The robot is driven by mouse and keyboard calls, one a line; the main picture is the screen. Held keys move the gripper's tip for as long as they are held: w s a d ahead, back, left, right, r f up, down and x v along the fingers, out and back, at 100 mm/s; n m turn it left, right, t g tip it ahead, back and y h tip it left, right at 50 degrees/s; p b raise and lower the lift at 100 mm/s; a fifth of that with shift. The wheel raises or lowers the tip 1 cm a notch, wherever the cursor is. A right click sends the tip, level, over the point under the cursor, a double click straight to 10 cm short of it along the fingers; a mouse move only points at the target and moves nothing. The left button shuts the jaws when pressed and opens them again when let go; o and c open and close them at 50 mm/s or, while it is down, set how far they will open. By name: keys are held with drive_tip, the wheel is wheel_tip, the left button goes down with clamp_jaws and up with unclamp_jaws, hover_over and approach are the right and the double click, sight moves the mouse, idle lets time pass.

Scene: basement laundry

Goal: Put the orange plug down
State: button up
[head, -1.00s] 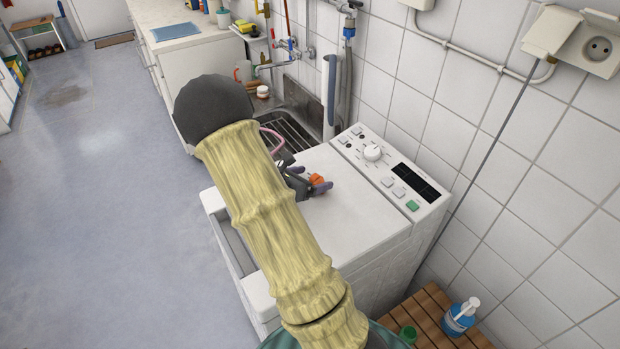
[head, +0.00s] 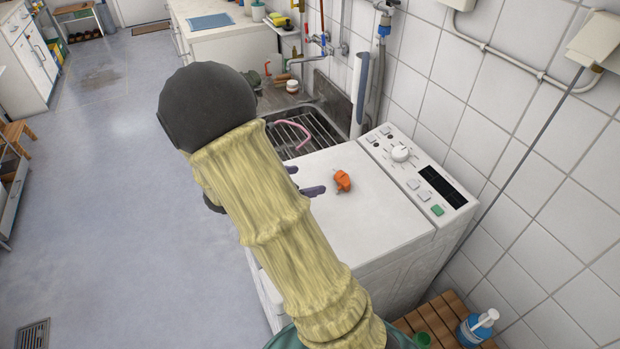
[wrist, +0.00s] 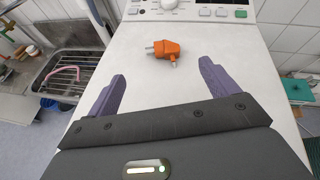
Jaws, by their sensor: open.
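The orange plug (head: 342,180) lies on the white top of the washing machine (head: 375,225), near its control panel. In the wrist view the plug (wrist: 168,50) lies on its side with its two pins pointing left. My gripper (wrist: 160,85) is open and empty, its purple fingers wide apart. The plug is beyond the fingertips and apart from them. In the head view my arm hides most of my gripper (head: 304,181); the purple fingertips show just left of the plug.
A sink with a wire rack and a pink hose (head: 318,130) is behind the washing machine. The control panel (head: 420,175) rises along the tiled wall. A blue bottle (head: 477,327) stands on a slatted wooden surface at the lower right. The machine top around the plug is clear.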

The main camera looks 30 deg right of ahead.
idle(0.5)
